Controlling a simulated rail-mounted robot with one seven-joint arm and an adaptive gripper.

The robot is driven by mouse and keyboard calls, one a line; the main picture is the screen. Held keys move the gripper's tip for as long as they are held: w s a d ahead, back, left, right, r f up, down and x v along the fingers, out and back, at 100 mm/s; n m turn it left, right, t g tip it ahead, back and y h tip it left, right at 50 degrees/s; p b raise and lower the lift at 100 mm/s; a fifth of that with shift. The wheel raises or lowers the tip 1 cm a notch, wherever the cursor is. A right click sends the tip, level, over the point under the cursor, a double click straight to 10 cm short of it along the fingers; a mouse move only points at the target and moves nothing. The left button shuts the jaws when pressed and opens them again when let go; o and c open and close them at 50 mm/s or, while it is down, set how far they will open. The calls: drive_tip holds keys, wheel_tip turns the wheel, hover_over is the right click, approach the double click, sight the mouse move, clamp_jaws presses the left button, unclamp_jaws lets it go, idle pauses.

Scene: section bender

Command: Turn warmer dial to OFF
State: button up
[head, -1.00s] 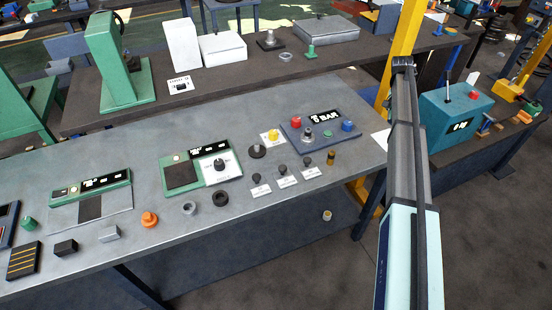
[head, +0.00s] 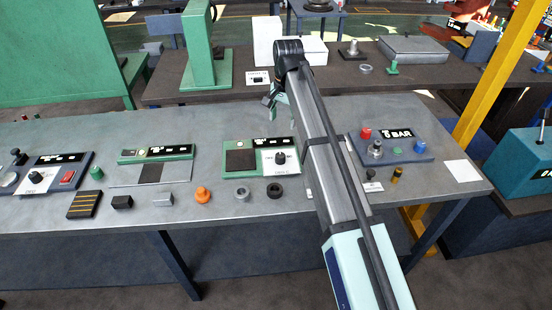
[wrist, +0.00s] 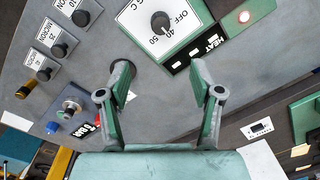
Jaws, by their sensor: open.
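The warmer is a green-framed unit (head: 240,159) on the grey bench, with a dark plate at left and a white dial face at right. Its black warmer dial (head: 280,157) also shows in the wrist view (wrist: 160,22), top centre, on a white face marked OFF, 40 and 50. A black HEAT display (wrist: 207,50) sits beside it. My gripper (head: 274,98) is beyond and above the unit in the head view. In the wrist view my gripper (wrist: 160,75) is open and empty, its fingers apart below the dial in the picture, not touching it. The pointer's exact setting is unclear.
Several labelled knobs (wrist: 58,50) stand left of the warmer in the wrist view; my arm hides most of them in the head view. A blue BAR panel (head: 390,148) lies right of my arm.

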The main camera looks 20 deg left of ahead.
sight(280, 156)
drive_tip(key=f+p, duration=0.1)
drive_tip(key=f, duration=0.4)
drive_tip(key=f+p, duration=0.2)
drive_tip(key=f, duration=0.4)
drive_tip(key=f+p, duration=0.1)
drive_tip(key=f, duration=0.5)
drive_tip(key=shift+w+a+f, duration=0.1)
drive_tip(key=shift+a, duration=0.3)
drive_tip(key=c, duration=1.1)
